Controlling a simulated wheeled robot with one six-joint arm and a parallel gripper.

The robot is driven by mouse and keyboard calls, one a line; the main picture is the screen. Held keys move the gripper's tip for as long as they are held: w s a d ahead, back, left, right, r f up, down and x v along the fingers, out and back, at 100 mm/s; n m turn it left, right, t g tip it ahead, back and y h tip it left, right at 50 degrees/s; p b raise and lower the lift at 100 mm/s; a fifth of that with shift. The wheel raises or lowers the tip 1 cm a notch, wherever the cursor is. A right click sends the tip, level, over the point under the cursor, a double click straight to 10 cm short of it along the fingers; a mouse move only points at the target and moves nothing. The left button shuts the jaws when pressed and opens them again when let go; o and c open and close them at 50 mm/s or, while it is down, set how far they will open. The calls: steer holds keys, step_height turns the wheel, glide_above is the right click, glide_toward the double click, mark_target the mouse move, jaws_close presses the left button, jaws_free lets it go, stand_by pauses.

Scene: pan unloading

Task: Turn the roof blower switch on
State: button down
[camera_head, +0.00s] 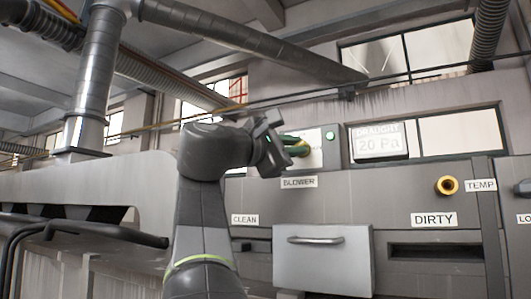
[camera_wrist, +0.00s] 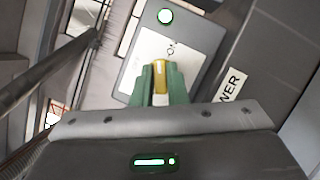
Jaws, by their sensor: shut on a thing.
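The blower switch is a yellow knob (camera_wrist: 160,78) on a light plate (camera_wrist: 183,45) in the wrist view. My gripper (camera_wrist: 161,80) has green fingers, one on each side of the knob, and is shut on it. A lamp (camera_wrist: 165,16) on the same panel glows green in the wrist view, and it also shows lit in the head view (camera_head: 329,135). In the head view my gripper (camera_head: 300,146) reaches the panel above the BLOWER label (camera_head: 299,182). My wrist and fingers hide most of the knob there.
Right of the switch panel is a DRAUGHT display (camera_head: 379,145) reading 20 Pa. Pipes run overhead, and a dark rail (camera_head: 85,228) is at left.

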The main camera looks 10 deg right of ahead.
steer(key=m+g+p, duration=0.1)
steer(key=m, duration=0.1)
steer(key=m+g+y+p, duration=0.1)
steer(key=m, duration=0.2)
steer(key=shift+r+m+p, duration=0.15)
steer(key=shift+m+p, duration=0.15)
steer(key=shift+p, duration=0.05)
stand_by(0.4)
steer(key=c, duration=1.4)
jaws_free()
steer(key=shift+c, duration=0.2)
steer(key=b+v, duration=0.2)
steer(key=v, duration=1.1)
steer(key=shift+s+a, duration=0.3)
steer(key=p+x, duration=0.2)
steer(key=x, duration=1.1)
steer(key=shift+w+d, duration=0.25)
steer(key=shift+w, duration=0.05)
